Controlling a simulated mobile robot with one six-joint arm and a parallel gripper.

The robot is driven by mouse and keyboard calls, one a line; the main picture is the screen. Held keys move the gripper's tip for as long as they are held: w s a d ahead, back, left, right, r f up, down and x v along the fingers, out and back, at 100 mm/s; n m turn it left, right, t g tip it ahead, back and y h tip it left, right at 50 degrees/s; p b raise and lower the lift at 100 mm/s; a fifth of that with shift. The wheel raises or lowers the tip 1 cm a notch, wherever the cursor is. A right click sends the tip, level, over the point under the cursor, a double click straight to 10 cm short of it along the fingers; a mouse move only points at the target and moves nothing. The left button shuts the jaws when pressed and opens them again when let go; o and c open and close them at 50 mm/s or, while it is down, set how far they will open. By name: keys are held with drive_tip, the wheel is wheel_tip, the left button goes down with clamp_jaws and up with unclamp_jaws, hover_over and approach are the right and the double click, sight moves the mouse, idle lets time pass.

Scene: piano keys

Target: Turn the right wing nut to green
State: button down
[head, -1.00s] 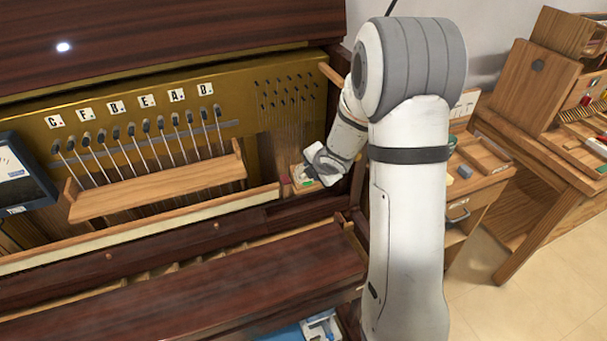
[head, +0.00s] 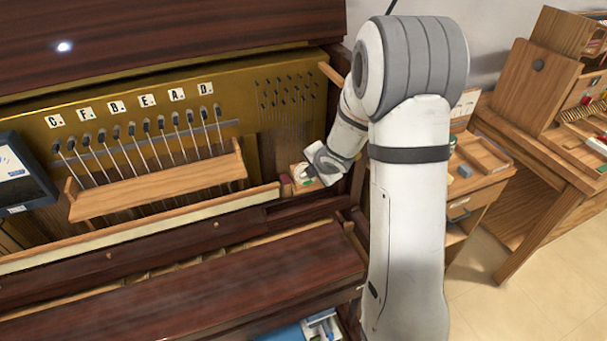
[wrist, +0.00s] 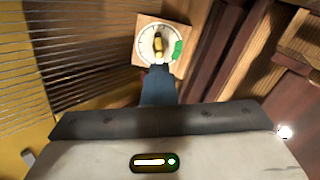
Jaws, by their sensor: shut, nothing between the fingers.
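The brass wing nut (wrist: 158,45) sits at the middle of a white dial (wrist: 146,44) on a square wooden block (wrist: 142,25) in the wrist view. Its wings run roughly up and down in that picture. A green patch (wrist: 178,50) lies on the dial's right side, and the nut does not point at it. My gripper (wrist: 158,69) is shut and empty, its tips at the dial's lower edge, just below the nut. I cannot tell whether they touch the dial. In the head view my gripper (head: 311,177) is beside the block (head: 298,172); the nut is not clear there.
Rows of strings and tuning pins (head: 285,97) stand behind the block. A wooden rail (head: 160,185) with several hammers is on the left. Dark wooden piano parts (wrist: 215,50) lie close to the dial's right in the wrist view. A workbench (head: 545,150) stands at the right.

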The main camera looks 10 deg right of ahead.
drive_tip(key=shift+n+b, duration=0.8)
drive_tip(key=shift+n, duration=1)
drive_tip(key=n+b, duration=0.1)
drive_tip(key=n, duration=0.2)
drive_tip(key=shift+n, duration=0.3)
drive_tip(key=shift+b, duration=0.3)
drive_tip(key=n+b, duration=0.1)
drive_tip(key=n, duration=0.2)
drive_tip(key=shift+n, duration=0.3)
